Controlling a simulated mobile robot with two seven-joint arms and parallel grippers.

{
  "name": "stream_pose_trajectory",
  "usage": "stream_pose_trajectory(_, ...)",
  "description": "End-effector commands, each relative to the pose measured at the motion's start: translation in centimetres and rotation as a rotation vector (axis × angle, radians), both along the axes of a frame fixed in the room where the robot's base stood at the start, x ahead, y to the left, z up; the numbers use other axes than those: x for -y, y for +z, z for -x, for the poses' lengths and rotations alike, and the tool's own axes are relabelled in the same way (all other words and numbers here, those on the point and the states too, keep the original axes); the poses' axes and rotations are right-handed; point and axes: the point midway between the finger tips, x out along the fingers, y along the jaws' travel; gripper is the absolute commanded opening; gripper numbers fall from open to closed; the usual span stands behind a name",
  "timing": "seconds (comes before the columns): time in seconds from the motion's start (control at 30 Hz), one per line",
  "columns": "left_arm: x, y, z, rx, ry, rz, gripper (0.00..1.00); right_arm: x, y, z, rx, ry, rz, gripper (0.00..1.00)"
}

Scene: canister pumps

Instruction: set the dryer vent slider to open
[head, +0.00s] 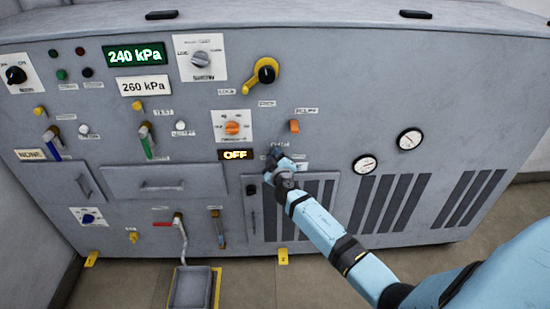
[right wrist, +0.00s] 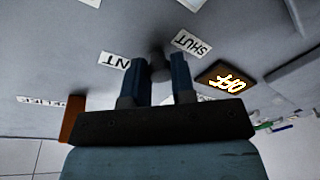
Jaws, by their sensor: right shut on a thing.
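The dryer vent slider's small grey knob (right wrist: 157,68) shows in the right wrist view between the two fingers of my right gripper (right wrist: 160,78). The gripper is shut on it. A "SHUT" label (right wrist: 191,43) lies close beside the knob, on the side of the lit "OFF" display (right wrist: 225,80). A label ending in "NT" (right wrist: 114,60) lies on the other side. In the head view my right gripper (head: 275,155) is against the panel, right of the "OFF" display (head: 236,154), and covers the slider. The slider's track and its open end are hidden. My left gripper is not in view.
An orange switch (head: 294,126) sits just above my right gripper, and an orange knob (head: 232,128) is up and left. Vent grilles (head: 300,205) lie below. Two round gauges (head: 365,164) (head: 409,139) are to the right. Several levers and lights fill the panel's left side.

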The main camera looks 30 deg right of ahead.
Motion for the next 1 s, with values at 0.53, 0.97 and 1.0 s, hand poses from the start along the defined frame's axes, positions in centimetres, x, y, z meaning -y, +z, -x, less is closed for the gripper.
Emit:
stream_pose_trajectory(0.53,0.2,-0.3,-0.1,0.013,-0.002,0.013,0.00,5.5,-0.1,3.4,0.000,-0.001,-0.001,0.00)
stream_pose_trajectory(0.97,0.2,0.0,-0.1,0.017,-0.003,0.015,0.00,5.5,-0.1,3.4,-0.001,-0.001,-0.001,0.50)
stream_pose_trajectory(1.0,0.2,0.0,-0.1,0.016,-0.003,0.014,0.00,5.5,-0.1,3.4,-0.001,-0.001,0.000,0.50)
